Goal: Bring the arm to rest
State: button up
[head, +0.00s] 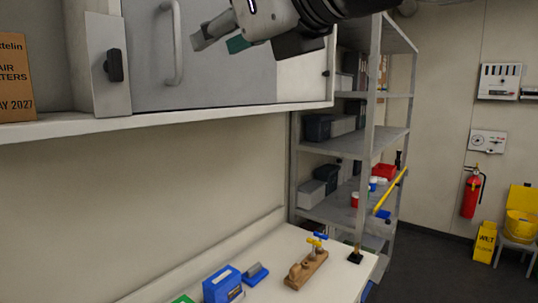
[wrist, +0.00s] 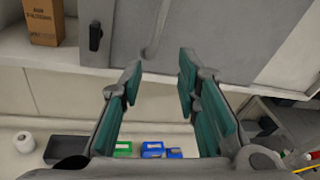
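My gripper (wrist: 158,85) shows in the wrist view with its two teal-padded fingers spread apart and nothing between them. In the head view my gripper (head: 238,40) is at the top, in front of the grey cabinet door (head: 180,60). It is raised well above the bench. Part of my arm is cut off by the top edge of the head view.
The cabinet has a handle (head: 178,45) and a black latch (head: 114,65). A cardboard box (head: 14,80) stands on the ledge at left. Below, the bench (head: 325,285) holds blue boxes (head: 222,286) and a wooden block (head: 306,270). A metal shelf rack (head: 367,140) stands right.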

jog(key=s+d+f+n+g+h, duration=0.2)
jog(key=s+d+f+n+h, duration=0.1)
jog(key=d+f+n, duration=0.5)
jog(key=s+d+f+n+g+h, duration=0.3)
jog(key=d+f+n, duration=0.5)
jog(key=f, duration=0.6)
jog(key=s+d+f+n+g+h, duration=0.2)
jog(key=s+d+f+n+h, duration=0.2)
jog(key=d+f+n, duration=0.4)
notch_tip(320, 180, down, 3)
jog(key=shift+s+d+f+n+h, duration=0.1)
jog(key=shift+s+d+n+h, duration=0.2)
jog(key=shift+s+n+h, duration=0.15)
jog(key=shift+o, duration=0.2)
jog(key=shift+w, duration=0.15)
